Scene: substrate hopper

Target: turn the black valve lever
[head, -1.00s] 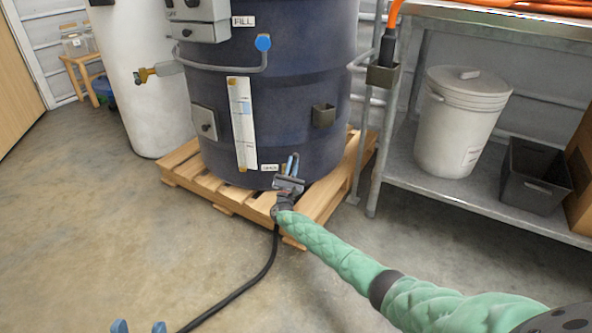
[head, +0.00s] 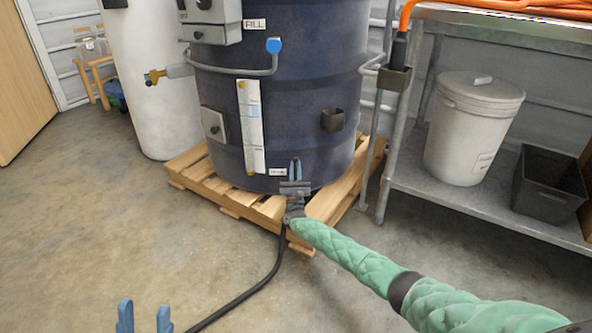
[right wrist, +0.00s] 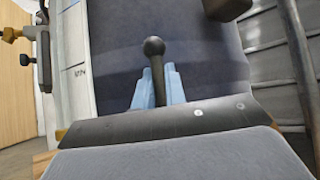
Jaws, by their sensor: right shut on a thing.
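The black valve lever (right wrist: 154,48) shows in the right wrist view as a dark rod with a round knob. My right gripper (head: 296,163) is shut on the lever at the low front of the dark blue drum (head: 285,120). In the right wrist view its blue fingers (right wrist: 157,78) lie on both sides of the rod, with the knob standing beyond their tips. In the head view the gripper hides the lever and most of the valve. My left gripper (head: 144,312) is at the bottom edge, open and empty, its two blue fingers apart.
The drum stands on a wooden pallet (head: 190,182). A black hose (head: 262,281) runs from near the valve across the floor. A metal shelf (head: 420,190) at right holds a white bucket (head: 470,130) and a black bin (head: 545,195). The floor at left is clear.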

